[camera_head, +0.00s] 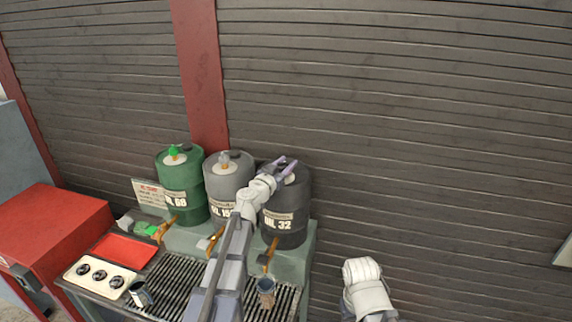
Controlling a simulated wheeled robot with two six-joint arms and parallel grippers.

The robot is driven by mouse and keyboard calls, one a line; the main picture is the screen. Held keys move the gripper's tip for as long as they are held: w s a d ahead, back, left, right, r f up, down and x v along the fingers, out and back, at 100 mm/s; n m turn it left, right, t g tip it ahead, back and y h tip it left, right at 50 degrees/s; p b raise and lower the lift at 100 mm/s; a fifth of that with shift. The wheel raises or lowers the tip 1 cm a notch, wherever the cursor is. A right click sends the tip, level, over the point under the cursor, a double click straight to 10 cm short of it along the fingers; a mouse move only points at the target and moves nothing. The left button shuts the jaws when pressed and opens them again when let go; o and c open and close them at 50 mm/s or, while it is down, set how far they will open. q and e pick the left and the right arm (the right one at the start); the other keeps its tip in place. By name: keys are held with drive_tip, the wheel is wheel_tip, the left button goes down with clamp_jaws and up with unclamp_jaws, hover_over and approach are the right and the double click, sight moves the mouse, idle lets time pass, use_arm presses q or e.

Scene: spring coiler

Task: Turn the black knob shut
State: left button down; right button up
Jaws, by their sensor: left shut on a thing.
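The black drum (287,222), labelled 32, stands at the right end of a row of three drums. My left gripper (287,165) is at the top of this drum, its purple-grey fingers shut on what appears to be the black knob. The knob itself is hidden by the fingers. A brass spout (269,252) comes from the drum's lower front, above a small metal cup (266,288) on the grate. I cannot tell whether oil is flowing. My right gripper does not show.
The grey drum (224,184) and green drum (180,185) stand to the left, with a grey knob (224,159) and green knob (173,152) on top. Another cup (141,294) is at the grate's (180,272) left. A red cabinet (55,225) is further left.

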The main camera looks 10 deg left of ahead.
use_arm(q)
drive_tip(key=shift+n+y, duration=0.3)
drive_tip(key=n+y, duration=0.1)
drive_tip(key=y, duration=0.1)
drive_tip(key=n+y, duration=0.2)
drive_tip(key=y, duration=0.1)
drive_tip(key=shift+a+n+y, duration=0.3)
drive_tip(key=shift+a, duration=0.05)
drive_tip(key=n+g+y, duration=0.1)
drive_tip(key=n+y, duration=0.1)
drive_tip(key=y, duration=0.2)
drive_tip(key=a+n+g+y, duration=0.1)
drive_tip(key=n+y, duration=0.2)
drive_tip(key=y, duration=0.1)
drive_tip(key=shift+a+g, duration=0.2)
drive_tip(key=shift+g, duration=0.2)
drive_tip(key=n+g+y, duration=0.3)
drive_tip(key=g, duration=0.1)
drive_tip(key=s+a+n+g+y, duration=0.1)
drive_tip(key=n+g+y, duration=0.1)
drive_tip(key=shift+n+y, duration=0.3)
drive_tip(key=shift+s+a+n+g+y, duration=0.1)
drive_tip(key=shift+s+n+g+y, duration=0.15)
drive_tip(key=shift+n+g, duration=0.45)
drive_tip(key=shift+s+a+n+g+y, duration=0.1)
drive_tip(key=shift+n+g+y, duration=0.25)
drive_tip(key=shift+g, duration=0.55)
drive_tip(key=shift+s+n+g+y, duration=0.2)
drive_tip(key=shift+n+g+y, duration=0.1)
drive_tip(key=shift+n+g, duration=0.4)
